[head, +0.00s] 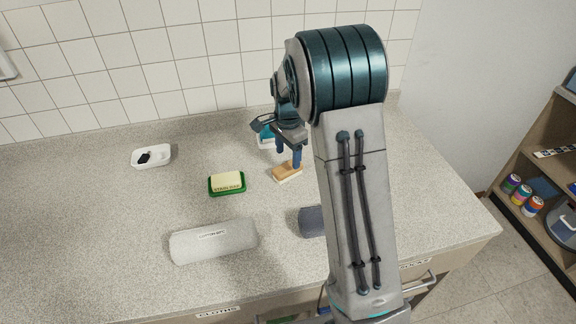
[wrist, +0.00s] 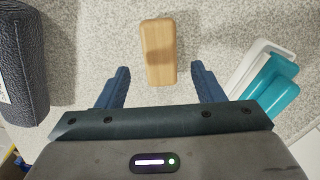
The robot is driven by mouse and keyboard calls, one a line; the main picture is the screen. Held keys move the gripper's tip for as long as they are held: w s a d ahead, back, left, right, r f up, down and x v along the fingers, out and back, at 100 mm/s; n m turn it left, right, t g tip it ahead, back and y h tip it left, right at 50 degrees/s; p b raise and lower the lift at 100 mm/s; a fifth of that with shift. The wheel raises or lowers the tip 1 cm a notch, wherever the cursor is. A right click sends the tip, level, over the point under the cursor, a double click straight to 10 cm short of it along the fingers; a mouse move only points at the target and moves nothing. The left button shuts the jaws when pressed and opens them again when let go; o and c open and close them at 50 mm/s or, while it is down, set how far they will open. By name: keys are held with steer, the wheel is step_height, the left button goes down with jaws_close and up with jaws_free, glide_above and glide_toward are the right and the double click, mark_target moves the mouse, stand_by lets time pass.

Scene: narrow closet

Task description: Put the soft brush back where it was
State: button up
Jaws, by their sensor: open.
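The soft brush appears to be the wooden-backed block with pale bristles (head: 287,172) lying on the speckled counter. In the wrist view its wooden back (wrist: 158,52) shows upward, just ahead of the fingers and roughly centred between them. My gripper (head: 289,160) is open with nothing between its blue fingers, pointing down close to the brush. The open fingers (wrist: 160,84) also show in the wrist view. I cannot tell whether a finger touches the brush.
A white tray with a teal item (wrist: 268,82) is beside the brush. A green tray with a cream block (head: 227,183), a white dish with a black item (head: 151,156), a light grey roll (head: 213,241) and a dark roll (head: 311,221) lie around. The counter's left side is clear.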

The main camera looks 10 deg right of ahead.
mark_target(288, 167)
step_height(288, 167, up, 6)
steer(key=s+r+n+t, duration=0.1)
steer(key=s+r+n, duration=0.2)
steer(key=s, duration=0.4)
steer(key=s+r+n+t, duration=0.1)
steer(key=s+r+n, duration=0.25)
steer(key=s, duration=0.25)
steer(key=s+f+n+t, duration=0.1)
steer(key=s+n, duration=0.6)
steer(key=s, duration=0.8)
steer(key=shift+f, duration=0.25)
